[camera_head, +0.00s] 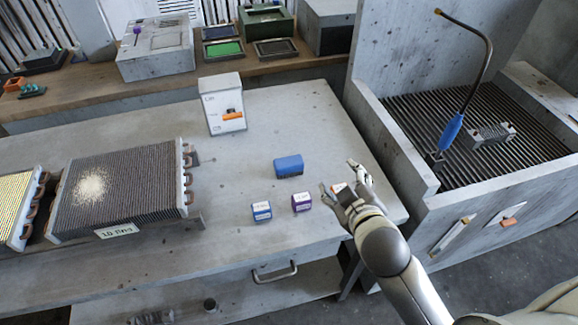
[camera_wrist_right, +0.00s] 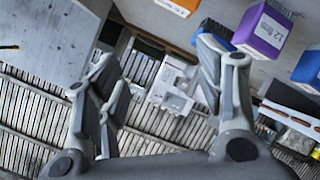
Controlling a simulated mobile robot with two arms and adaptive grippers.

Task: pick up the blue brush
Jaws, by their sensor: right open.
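A blue block-shaped thing (camera_head: 288,166), which looks like the blue brush, lies on the grey table in the head view. Its bristles cannot be made out. In the right wrist view a blue patch (camera_wrist_right: 215,34), likely the same thing, shows partly hidden behind a finger. My right gripper (camera_head: 341,177) is open, over the right part of the table, to the right of the blue thing and apart from it. Its fingers also show in the right wrist view (camera_wrist_right: 165,85), with nothing held between them. My left gripper is not in view.
A purple-labelled block (camera_head: 301,201) and a blue-labelled block (camera_head: 261,211) stand in front of the blue thing. A white box (camera_head: 224,104) stands behind left. A finned coil (camera_head: 125,190) lies left. A walled basin (camera_head: 385,130) with a blue-handled wand (camera_head: 451,132) is right.

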